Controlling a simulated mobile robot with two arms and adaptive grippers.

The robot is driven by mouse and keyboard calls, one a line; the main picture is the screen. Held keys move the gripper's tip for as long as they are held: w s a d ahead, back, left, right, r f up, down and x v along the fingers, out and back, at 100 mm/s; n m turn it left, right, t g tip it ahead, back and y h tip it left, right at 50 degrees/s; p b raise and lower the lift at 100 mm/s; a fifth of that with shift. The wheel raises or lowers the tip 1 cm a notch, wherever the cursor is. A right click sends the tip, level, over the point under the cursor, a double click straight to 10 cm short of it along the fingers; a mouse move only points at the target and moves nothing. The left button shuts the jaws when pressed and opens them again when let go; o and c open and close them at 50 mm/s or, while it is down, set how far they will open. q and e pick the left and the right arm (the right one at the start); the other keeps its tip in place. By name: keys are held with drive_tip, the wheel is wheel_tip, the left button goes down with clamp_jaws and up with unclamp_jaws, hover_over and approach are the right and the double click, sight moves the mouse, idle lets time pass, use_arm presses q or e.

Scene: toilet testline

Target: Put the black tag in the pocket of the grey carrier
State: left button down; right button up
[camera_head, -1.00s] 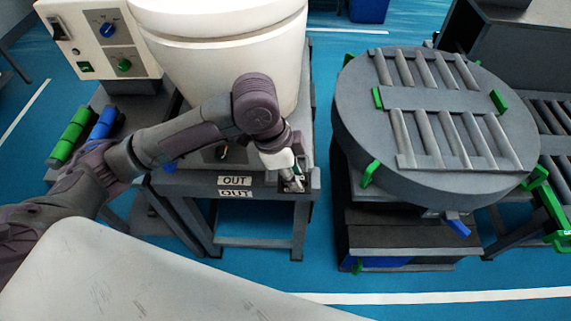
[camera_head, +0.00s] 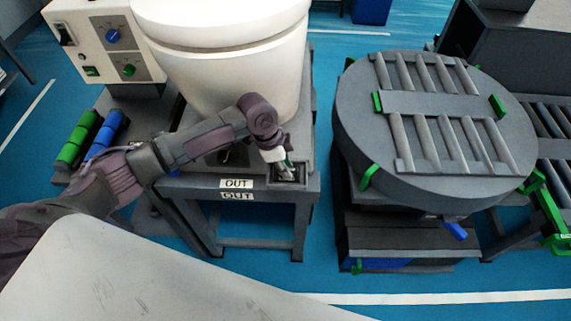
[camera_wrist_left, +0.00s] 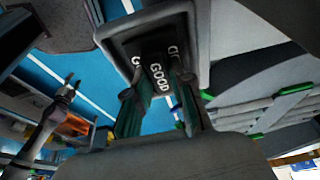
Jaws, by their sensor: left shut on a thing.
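In the head view my left gripper (camera_head: 286,170) points down over a small dark tray (camera_head: 301,183) at the front right corner of the grey stand. In the left wrist view its two fingers (camera_wrist_left: 158,100) are shut on a black tag (camera_wrist_left: 160,78) with white GOOD lettering. Similar black tags (camera_wrist_left: 137,64) show beside it inside the tray frame. I cannot tell whether the held tag is clear of the tray. I cannot pick out the grey carrier or its pocket for sure. Another gripper (camera_wrist_left: 68,90), probably my right one, shows small in the wrist view.
A large white drum (camera_head: 222,50) stands on the stand, behind my left gripper. A round grey turntable (camera_head: 350,125) with roller racks and green clips is to the right, across a gap. A control box (camera_head: 105,45) and green and blue rollers (camera_head: 80,140) are at left.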

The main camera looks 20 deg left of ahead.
use_arm(q)
drive_tip(key=c, duration=1)
unclamp_jaws()
drive_tip(key=shift+f, duration=0.1)
drive_tip(key=b+v, duration=0.1)
drive_tip(key=v, duration=1.1)
